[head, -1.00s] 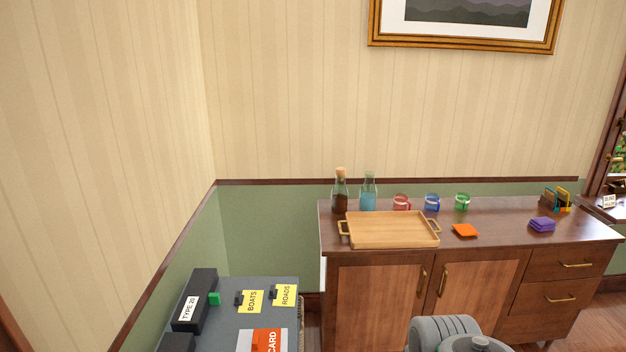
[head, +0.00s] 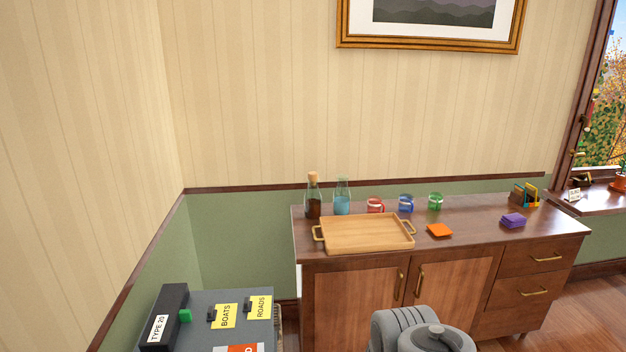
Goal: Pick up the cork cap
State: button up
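The cork cap (head: 313,176) is a small tan stopper on top of a glass bottle (head: 313,202) of dark brown liquid. The bottle stands upright at the back left of the wooden sideboard (head: 290,258), behind a wooden tray. A grey rounded part of my arm shows at the bottom of the head view, in front of the sideboard. My gripper is not in view.
Right of the bottle are a glass bottle of blue liquid (head: 342,200) and red (head: 376,205), blue (head: 406,203) and green (head: 435,201) mugs. The tray (head: 366,248) lies in front. A grey-topped unit with labels (head: 200,318) stands at lower left.

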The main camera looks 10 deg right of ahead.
aim_at(312, 176)
jog(key=z, duration=0.7)
jog(key=i, duration=2.15)
jog(key=u, duration=2.9)
